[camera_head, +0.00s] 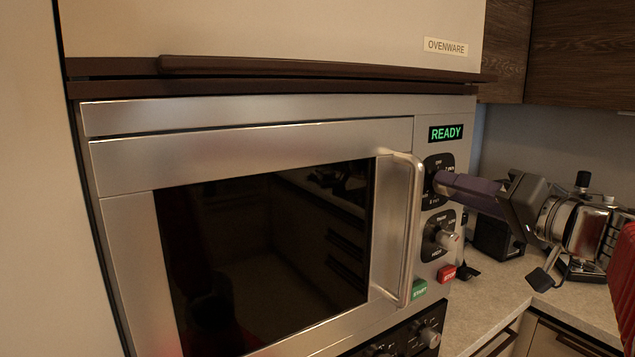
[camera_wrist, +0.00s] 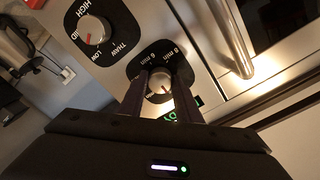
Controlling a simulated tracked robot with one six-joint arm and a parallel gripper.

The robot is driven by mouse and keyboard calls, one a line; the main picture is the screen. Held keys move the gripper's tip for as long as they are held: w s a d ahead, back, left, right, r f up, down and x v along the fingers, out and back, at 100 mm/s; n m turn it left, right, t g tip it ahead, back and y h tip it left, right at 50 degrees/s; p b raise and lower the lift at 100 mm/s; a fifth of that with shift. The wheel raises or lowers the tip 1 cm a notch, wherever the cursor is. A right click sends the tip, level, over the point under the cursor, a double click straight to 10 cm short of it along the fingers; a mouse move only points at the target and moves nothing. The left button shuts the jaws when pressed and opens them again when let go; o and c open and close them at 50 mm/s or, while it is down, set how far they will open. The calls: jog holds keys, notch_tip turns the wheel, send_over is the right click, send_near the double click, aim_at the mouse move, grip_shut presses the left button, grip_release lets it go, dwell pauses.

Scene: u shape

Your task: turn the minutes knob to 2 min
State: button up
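The minutes knob (camera_wrist: 160,84) is a silver dial on a black panel with "min" marks, seen upside down in the wrist view. A thin red mark shows on its face. My gripper (camera_wrist: 162,78) has its two dark fingers on either side of this knob. They stand apart with the knob between them; I cannot tell whether they press on it. In the head view, my gripper (camera_head: 439,181) reaches in from the right, its tips at the upper dial panel, and hides the minutes knob there. The exact setting cannot be read.
The power knob (camera_head: 446,238), marked HIGH to THAW in the wrist view (camera_wrist: 95,30), sits below. The vertical door handle (camera_head: 411,230) stands out close to the left. A green START button (camera_head: 419,288) and red STOP button (camera_head: 446,273) are lower. The display (camera_head: 445,133) reads READY.

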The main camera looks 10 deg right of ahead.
jog(key=c, duration=0.6)
jog(key=shift+o, duration=0.2)
jog(key=shift+m, duration=0.4)
jog(key=m, duration=1.1)
jog(key=shift+d+f, duration=0.1)
jog(key=shift+f, duration=0.1)
jog(key=o, duration=1)
jog(key=shift+r, duration=0.2)
jog(key=shift+o, duration=0.2)
